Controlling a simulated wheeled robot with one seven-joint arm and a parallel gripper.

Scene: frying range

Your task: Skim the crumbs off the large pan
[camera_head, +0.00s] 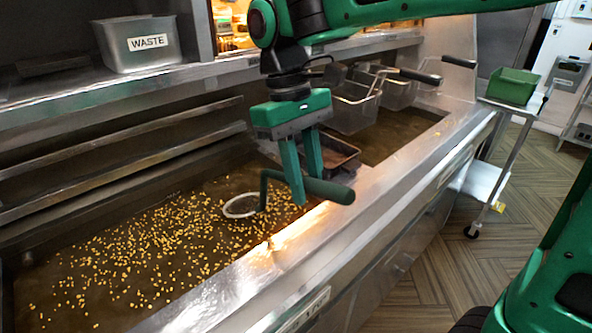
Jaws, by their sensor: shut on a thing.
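The large pan (70,252) is a wide steel vat of dark brown oil in the left and middle of the view. Many small golden crumbs (150,245) float across it, thickest in the middle and lower left. My gripper (308,190) is above the pan's right front edge, shut on the green handle of a skimmer (330,189). The skimmer's round, pale-rimmed head (241,206) hangs to the left of the fingers, at or near the oil surface among the crumbs. Whether it holds any crumbs is too small to tell.
A grey bin labelled WASTE (140,45) stands on the back ledge. A dark tray (338,152) sits right behind my gripper. Wire fry baskets (352,110) hang over the far vat. A green bin (513,86) stands on a cart. The steel front ledge (345,225) is clear.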

